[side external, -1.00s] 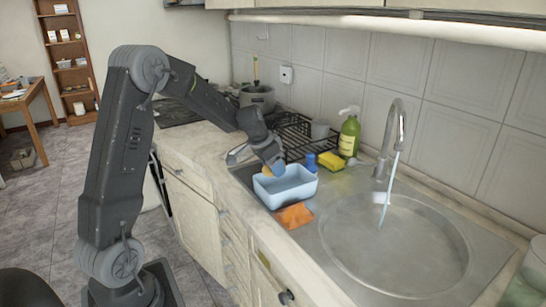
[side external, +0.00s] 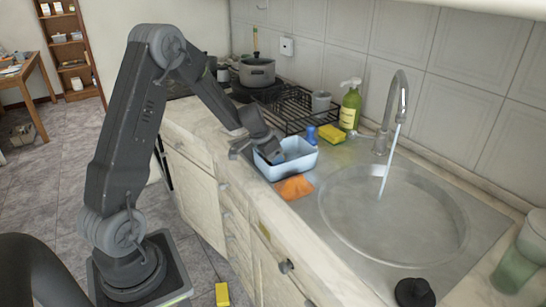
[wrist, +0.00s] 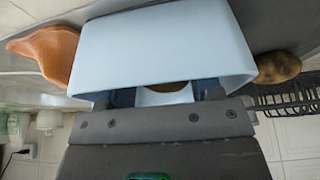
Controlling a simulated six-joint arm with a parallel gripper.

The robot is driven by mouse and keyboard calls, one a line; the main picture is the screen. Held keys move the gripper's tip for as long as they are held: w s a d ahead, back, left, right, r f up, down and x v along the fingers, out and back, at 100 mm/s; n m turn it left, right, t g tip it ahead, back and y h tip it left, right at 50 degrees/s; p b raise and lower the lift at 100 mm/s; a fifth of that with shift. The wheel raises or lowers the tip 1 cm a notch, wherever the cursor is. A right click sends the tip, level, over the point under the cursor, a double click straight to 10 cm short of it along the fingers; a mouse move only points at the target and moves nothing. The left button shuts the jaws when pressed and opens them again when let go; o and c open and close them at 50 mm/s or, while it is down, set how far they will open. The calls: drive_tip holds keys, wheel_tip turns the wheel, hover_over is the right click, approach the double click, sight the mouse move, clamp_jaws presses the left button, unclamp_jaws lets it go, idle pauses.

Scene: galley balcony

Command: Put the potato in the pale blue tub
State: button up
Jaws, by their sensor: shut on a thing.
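The pale blue tub (side external: 292,168) stands at the counter's front, left of the sink; in the wrist view its wall (wrist: 165,45) fills the middle. My gripper (side external: 262,152) is down at the tub, with its fingers reaching past the rim. In the wrist view the fingers of my gripper (wrist: 165,96) are apart, with a small rounded brown sliver between them, which I take for the potato (wrist: 166,87). The tub's wall hides most of it, and the side view does not show it.
A brown oval thing (wrist: 278,67) lies outside the tub. An orange cloth (side external: 294,188) lies just in front of the tub. Behind are a blue-capped item (side external: 310,135), a yellow sponge (side external: 332,134), a green bottle (side external: 350,106) and a black rack (side external: 290,108). The sink (side external: 395,215) is right.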

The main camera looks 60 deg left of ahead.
drive_tip(key=shift+f, duration=0.4)
drive_tip(key=o, duration=1.1)
drive_tip(key=shift+c, duration=0.2)
drive_tip(key=shift+r, duration=1.55)
drive_tip(key=shift+r, duration=0.1)
drive_tip(key=shift+r, duration=1.85)
drive_tip(key=shift+d+r, duration=0.1)
